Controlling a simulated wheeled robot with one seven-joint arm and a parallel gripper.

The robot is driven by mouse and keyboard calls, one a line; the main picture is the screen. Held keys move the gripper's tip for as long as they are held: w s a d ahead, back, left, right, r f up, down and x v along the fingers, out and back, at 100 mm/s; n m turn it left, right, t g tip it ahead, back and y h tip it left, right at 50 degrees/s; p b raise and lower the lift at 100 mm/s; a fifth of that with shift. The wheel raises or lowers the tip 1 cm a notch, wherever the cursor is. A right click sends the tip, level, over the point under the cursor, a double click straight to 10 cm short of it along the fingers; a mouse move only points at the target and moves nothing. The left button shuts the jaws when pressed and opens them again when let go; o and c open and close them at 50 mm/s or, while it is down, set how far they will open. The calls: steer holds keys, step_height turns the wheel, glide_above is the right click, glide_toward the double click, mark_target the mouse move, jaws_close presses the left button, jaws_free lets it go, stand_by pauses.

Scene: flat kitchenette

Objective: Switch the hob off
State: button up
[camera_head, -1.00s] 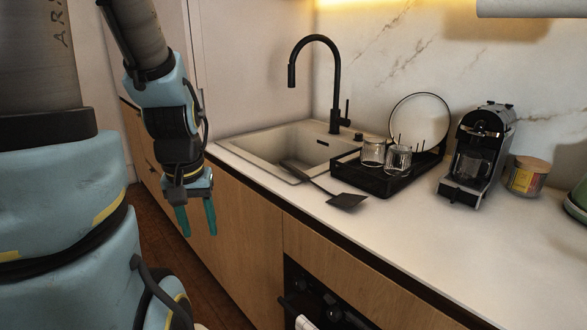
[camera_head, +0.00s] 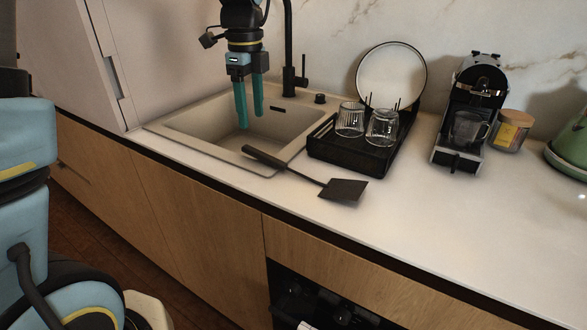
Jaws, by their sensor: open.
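My gripper (camera_head: 248,104) hangs over the sink with its two green fingers pointing down, apart and empty. The hob itself does not show in the view. A black oven front (camera_head: 325,305) with dark knobs (camera_head: 341,314) is set into the cabinets below the counter at the bottom of the view. It is cut off by the picture's lower edge, and I cannot read the knobs' positions. My gripper is above and to the left of these knobs, well apart from them.
A black spatula (camera_head: 343,190) lies on the counter (camera_head: 430,230), its handle at the sink's (camera_head: 180,122) rim. A black rack (camera_head: 348,152) holds two glasses and a plate (camera_head: 391,75). A coffee machine (camera_head: 470,105), a jar (camera_head: 511,131) and a green kettle-like object (camera_head: 572,148) stand right. The front counter is clear.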

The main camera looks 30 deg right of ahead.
mark_target(265, 155)
steer(key=shift+m, duration=0.8)
steer(key=f+p, duration=0.1)
steer(key=f, duration=0.2)
steer(key=d+f+p, duration=0.1)
steer(key=f, duration=0.3)
steer(key=s+d+f+p, duration=0.1)
steer(key=f, duration=0.2)
steer(key=shift+f, duration=0.2)
jaws_close()
